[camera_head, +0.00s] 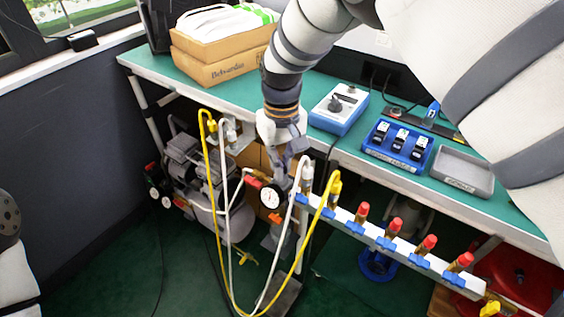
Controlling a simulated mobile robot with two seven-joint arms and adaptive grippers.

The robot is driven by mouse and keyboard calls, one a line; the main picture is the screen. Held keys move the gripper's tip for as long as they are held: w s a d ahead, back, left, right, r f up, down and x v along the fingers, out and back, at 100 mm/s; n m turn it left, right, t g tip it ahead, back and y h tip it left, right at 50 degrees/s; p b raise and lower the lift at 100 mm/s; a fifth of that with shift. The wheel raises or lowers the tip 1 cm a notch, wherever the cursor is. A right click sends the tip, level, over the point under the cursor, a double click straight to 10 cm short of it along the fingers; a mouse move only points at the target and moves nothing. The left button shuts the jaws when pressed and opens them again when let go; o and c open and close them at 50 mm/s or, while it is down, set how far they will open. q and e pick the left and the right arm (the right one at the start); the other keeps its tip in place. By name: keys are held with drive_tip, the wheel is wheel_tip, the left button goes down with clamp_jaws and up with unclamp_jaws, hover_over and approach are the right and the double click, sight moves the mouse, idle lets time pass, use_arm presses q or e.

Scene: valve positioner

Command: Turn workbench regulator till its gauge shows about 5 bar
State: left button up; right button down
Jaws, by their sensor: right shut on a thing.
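The workbench regulator's gauge (271,197) is a small white dial with a dark rim, facing me below the bench's front edge. Its needle is too small to read. My right gripper (281,172) points down just above the gauge and is shut on the regulator's knob, which its fingers mostly hide. Orange-red fittings sit to the left of and below the gauge. Part of my left arm shows at the lower left edge; its gripper is out of view.
Yellow and white hoses (222,225) hang in loops around the regulator. A white manifold rail (393,247) with several red-capped valves runs to the lower right. The green bench (148,66) carries cardboard boxes (222,68), a blue-white device (339,109) and trays. A compressor (190,165) stands underneath.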

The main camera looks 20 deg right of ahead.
idle(0.3)
drive_tip(key=c, duration=1.7)
unclamp_jaws()
drive_tip(key=shift+r, duration=0.1)
wheel_tip(320, 180, up, 12)
drive_tip(key=shift+f, duration=0.1)
